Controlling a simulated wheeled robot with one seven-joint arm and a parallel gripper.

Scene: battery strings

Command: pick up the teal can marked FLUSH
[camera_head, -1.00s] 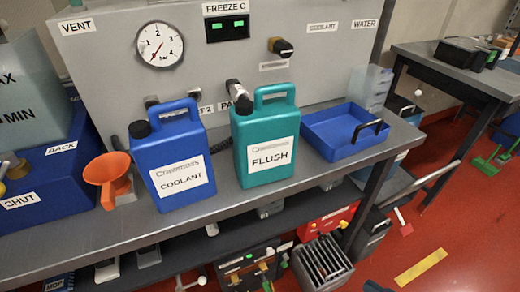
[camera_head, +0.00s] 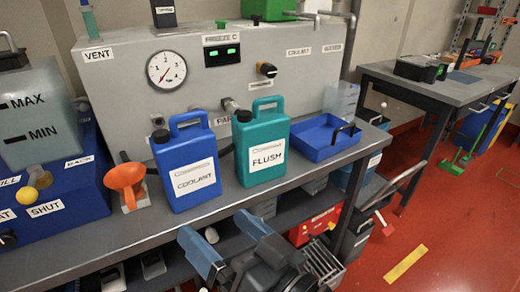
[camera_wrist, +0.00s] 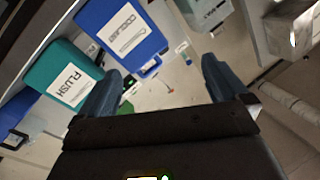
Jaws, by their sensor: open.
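The teal can marked FLUSH (camera_head: 262,142) stands upright on the grey bench, with a handle on top and a dark cap at its left. It also shows at the left of the wrist view (camera_wrist: 65,76). The blue can marked COOLANT (camera_head: 186,162) stands just left of it, and shows in the wrist view (camera_wrist: 122,28). My gripper (camera_head: 220,240) is low in front of the bench, below and in front of the two cans. Its two blue-grey fingers are apart with nothing between them. It touches neither can. In the wrist view the fingers (camera_wrist: 160,85) are spread.
A blue tray (camera_head: 308,152) with a black handle lies right of the teal can. The panel with a gauge (camera_head: 166,69) rises behind. A lower shelf holds several items.

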